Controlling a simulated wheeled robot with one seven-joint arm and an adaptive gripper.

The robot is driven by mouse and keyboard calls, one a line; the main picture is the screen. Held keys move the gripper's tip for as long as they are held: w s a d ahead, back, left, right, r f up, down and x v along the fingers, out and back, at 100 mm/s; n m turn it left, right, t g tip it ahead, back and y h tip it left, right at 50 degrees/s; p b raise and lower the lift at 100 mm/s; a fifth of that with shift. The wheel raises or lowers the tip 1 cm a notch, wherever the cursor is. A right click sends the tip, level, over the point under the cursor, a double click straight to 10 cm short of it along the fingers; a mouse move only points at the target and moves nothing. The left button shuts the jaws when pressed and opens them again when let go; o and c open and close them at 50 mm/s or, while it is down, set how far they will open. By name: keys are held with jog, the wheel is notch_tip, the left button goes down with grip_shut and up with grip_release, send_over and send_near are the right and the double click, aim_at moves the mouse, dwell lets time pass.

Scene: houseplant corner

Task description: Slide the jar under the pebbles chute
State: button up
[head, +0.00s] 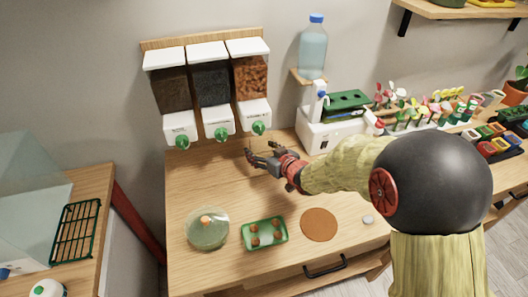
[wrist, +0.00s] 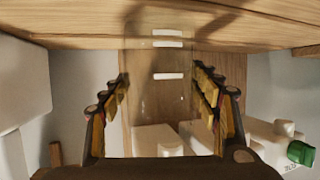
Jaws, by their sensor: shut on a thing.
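My gripper (head: 262,157) is low over the table, in front of and slightly right of the right-hand chute. In the wrist view its fingers (wrist: 160,105) stand on both sides of a clear jar (wrist: 150,62) with short white marks, and they are shut on it. The jar is almost invisible in the head view. Three white dispensers hang on a wooden back: brown fill at left, dark grey in the middle (head: 212,82), orange-brown at right (head: 250,75). Each chute has a green knob (head: 258,128). I cannot tell which fill is the pebbles.
A white machine (head: 330,132) and water bottle (head: 312,50) stand right. The table's left is clear.

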jog(key=shift+s+a, duration=0.2)
jog(key=shift+a, duration=0.5)
jog(key=o, duration=1.6)
jog(key=v, duration=1.2)
